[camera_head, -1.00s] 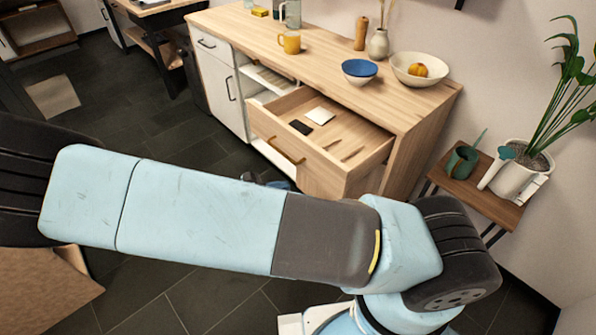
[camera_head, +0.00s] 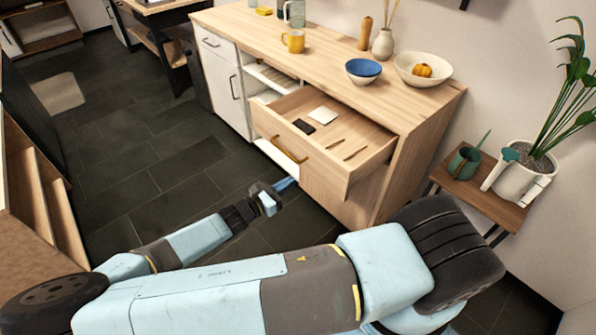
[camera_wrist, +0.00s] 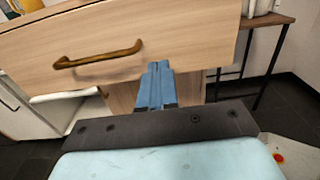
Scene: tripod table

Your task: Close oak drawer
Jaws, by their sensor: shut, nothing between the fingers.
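The oak drawer (camera_head: 312,176) is pulled far out of the right part of the sideboard. It holds a dark flat item, a white card and two thin sticks. Its front and brass bar handle show in the wrist view (camera_wrist: 98,54), the handle left of my gripper. My gripper (camera_head: 289,184) is low in front of the drawer, near the lower part of its front. In the wrist view, its blue fingers (camera_wrist: 155,84) are together and empty, pointing at the drawer front's lower edge. I cannot tell whether they touch it.
The sideboard top (camera_head: 335,62) carries a yellow mug (camera_head: 294,41), a blue bowl (camera_head: 363,68), a cream bowl (camera_head: 423,70) and vases. Dark tiled floor is free at the left.

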